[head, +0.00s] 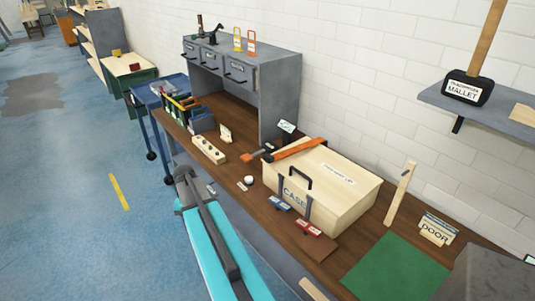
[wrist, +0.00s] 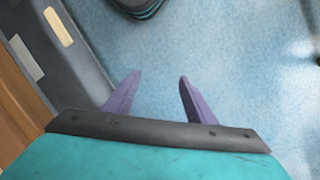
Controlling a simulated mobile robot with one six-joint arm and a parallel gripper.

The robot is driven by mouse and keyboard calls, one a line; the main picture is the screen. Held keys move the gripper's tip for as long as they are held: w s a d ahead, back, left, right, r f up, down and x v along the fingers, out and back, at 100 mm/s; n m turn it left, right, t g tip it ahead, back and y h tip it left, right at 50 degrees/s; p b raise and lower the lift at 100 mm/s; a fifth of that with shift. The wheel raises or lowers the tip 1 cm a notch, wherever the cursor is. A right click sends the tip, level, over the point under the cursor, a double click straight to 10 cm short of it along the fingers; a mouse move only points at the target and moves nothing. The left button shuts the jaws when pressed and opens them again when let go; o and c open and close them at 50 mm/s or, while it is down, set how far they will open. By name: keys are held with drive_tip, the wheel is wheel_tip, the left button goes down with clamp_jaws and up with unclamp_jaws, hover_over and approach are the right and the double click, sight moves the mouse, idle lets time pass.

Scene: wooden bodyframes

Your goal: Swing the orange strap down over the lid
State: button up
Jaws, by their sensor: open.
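The pale wooden case (head: 297,203) stands on the brown workbench, its lid (head: 345,178) shut and labelled. The orange strap (head: 300,148) runs along the lid's far left edge. It sticks out to the left past the case, with a dark part and an orange end (head: 249,156) there. I cannot tell how high the strap stands off the lid. My gripper (wrist: 154,92) shows in the wrist view, open and empty over the blue floor beside the bench. It is away from the case and strap. In the head view I cannot make out its fingers.
Near the case lie a wooden block with holes (head: 208,150), a white round piece (head: 249,181) and small red clips (head: 309,229). A green mat (head: 395,268), an upright wooden piece (head: 400,194) and a door sign (head: 437,229) are to its right. A grey drawer cabinet (head: 278,97) stands behind left.

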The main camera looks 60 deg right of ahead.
drive_tip(key=d+r+m, duration=0.2)
drive_tip(key=d+r, duration=0.6)
wheel_tip(320, 180, up, 30)
drive_tip(key=m+t+h, duration=0.1)
drive_tip(key=m+t, duration=0.1)
drive_tip(key=m, duration=0.6)
hover_over(268, 155)
drive_tip(key=shift+s+a+b, duration=0.1)
drive_tip(key=shift+s+b, duration=0.05)
drive_tip(key=shift+b, duration=0.15)
drive_tip(key=shift+f, duration=0.1)
drive_tip(key=shift+f+p, duration=2)
drive_tip(key=shift+f, duration=4.8)
drive_tip(key=shift+c, duration=0.4)
clamp_jaws()
